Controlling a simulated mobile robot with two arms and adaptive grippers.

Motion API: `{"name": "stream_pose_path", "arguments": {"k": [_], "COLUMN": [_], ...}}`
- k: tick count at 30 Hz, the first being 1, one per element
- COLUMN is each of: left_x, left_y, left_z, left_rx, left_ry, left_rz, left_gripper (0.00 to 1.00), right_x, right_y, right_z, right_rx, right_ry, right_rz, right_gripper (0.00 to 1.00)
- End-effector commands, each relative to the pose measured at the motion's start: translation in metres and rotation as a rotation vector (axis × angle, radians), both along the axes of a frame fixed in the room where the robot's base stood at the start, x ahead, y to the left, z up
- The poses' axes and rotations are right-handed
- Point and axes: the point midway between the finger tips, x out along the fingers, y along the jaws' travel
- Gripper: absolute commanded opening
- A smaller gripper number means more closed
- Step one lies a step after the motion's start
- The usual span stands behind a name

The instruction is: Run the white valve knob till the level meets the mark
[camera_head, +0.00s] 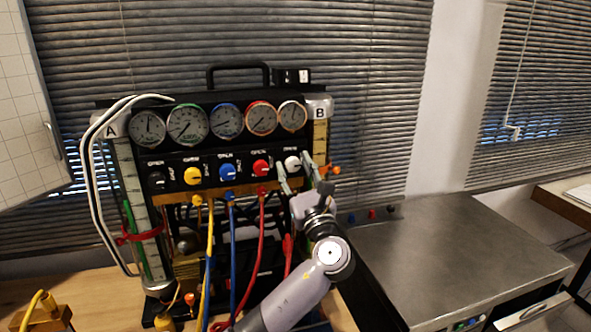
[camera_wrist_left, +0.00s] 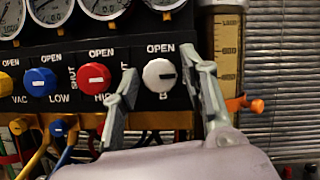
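The white valve knob (camera_head: 292,163) is at the right end of the row of knobs on the black panel. In the left wrist view the white knob (camera_wrist_left: 160,74) has a dark pointer line on its right side and sits under the word OPEN. My left gripper (camera_head: 296,176) is open, its fingers to either side of the white knob; I cannot tell whether they touch it. It also shows in the left wrist view (camera_wrist_left: 160,72). The right tube B (camera_head: 320,140) has a yellowish scale, seen also in the left wrist view (camera_wrist_left: 227,50). No level or mark is clear there. My right gripper is not in view.
The red knob (camera_head: 261,168) is close left of the gripper. An orange tap (camera_wrist_left: 243,104) sticks out right of it. Gauges (camera_head: 227,120) line the panel above; coloured hoses (camera_head: 262,235) hang below. A grey worktop (camera_head: 450,250) at right is largely clear.

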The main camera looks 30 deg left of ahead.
Motion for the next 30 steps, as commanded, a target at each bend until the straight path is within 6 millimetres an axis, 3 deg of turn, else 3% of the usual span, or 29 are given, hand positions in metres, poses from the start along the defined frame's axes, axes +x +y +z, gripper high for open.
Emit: {"name": "stream_pose_path", "arguments": {"k": [17,22,30], "left_x": [0.000,0.001,0.002], "left_y": [0.000,-0.001,-0.002], "left_z": [0.000,-0.005,-0.003], "left_rx": [-0.001,-0.051,-0.262], "left_ry": [0.001,-0.056,-0.304], "left_rz": [0.000,0.000,0.000], "left_gripper": [0.00,0.00,0.00], "right_x": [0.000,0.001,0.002], "right_y": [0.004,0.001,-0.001], "right_z": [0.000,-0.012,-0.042], "right_rx": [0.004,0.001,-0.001], "right_ry": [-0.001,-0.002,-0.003], "right_rz": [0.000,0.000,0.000], "right_gripper": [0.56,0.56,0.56]}}
